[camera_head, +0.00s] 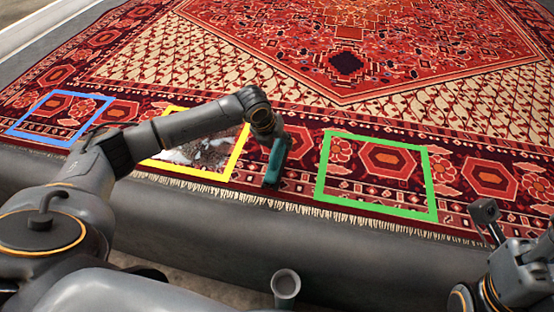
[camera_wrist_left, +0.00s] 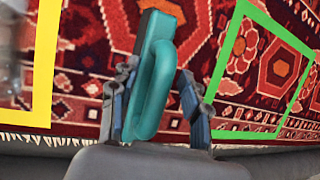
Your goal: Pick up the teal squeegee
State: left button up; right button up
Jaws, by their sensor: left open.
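The teal squeegee (camera_head: 275,163) stands over the rug's front border, between the yellow and green frames. In the left wrist view, its handle (camera_wrist_left: 154,88) lies between the two fingers of my left gripper (camera_wrist_left: 155,108). The fingers are open, one on each side of the handle; a gap shows on the right, and I cannot tell whether the left finger touches. In the head view, my left arm reaches in from the left and ends at the squeegee. My right gripper (camera_head: 498,230) is partly in view at the lower right, away from the squeegee; its jaws are unclear.
The red patterned rug (camera_head: 430,110) fills the area, with a fringe along its front edge. Blue (camera_head: 28,109), yellow (camera_head: 236,156) and green (camera_head: 320,168) frames mark its border. White foam and a dirty patch (camera_head: 207,152) show inside the yellow frame. A grey ledge runs in front.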

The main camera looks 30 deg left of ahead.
pick_arm(q)
jog(key=shift+c, duration=0.4)
grip_shut()
jog(key=shift+r, duration=0.15)
